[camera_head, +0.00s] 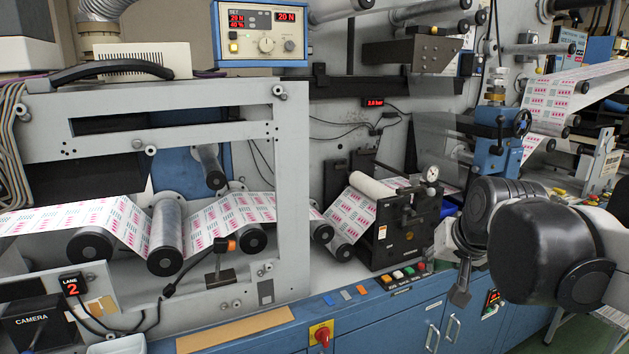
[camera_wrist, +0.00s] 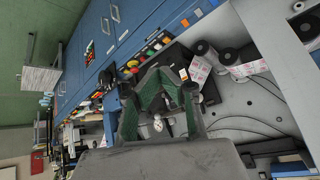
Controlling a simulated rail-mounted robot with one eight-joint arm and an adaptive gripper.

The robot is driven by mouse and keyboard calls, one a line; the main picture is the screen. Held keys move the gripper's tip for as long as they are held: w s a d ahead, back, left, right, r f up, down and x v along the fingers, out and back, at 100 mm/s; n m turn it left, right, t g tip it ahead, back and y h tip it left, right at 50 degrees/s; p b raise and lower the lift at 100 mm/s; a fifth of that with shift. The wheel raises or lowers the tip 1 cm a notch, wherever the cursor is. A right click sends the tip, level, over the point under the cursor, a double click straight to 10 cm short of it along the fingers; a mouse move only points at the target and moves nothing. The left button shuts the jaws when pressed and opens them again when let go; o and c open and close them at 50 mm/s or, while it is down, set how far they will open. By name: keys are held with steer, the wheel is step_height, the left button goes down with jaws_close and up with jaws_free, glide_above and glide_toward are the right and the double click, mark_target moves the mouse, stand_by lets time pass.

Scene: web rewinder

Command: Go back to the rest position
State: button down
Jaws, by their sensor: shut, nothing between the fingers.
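My gripper (camera_head: 461,285) hangs at the right in the head view, in front of the blue cabinet front and just right of the push-button strip. Its fingers point down and are together, with nothing seen between them. In the wrist view my gripper (camera_wrist: 160,95) shows dark green fingers at the centre, seen against the machine, with the picture turned on its side. My arm comes in from the right edge of the head view. No rest position is marked in either view.
The black nip unit (camera_head: 398,240) with a round gauge stands left of my gripper. The button strip (camera_head: 405,275) and red rotary switch (camera_head: 321,334) line the front edge. The printed web (camera_head: 225,214) runs over rollers at left. The cabinet (camera_head: 375,325) stands below.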

steer(key=s+a+f+n, duration=0.1)
steer(key=s+f, duration=0.2)
steer(key=s, duration=0.5)
steer(key=s+a+f+n, duration=0.1)
steer(key=s+f, duration=0.3)
steer(key=s, duration=0.4)
steer(key=shift+s+a+n+g, duration=0.3)
steer(key=shift+s+a, duration=0.05)
steer(key=shift+a, duration=0.3)
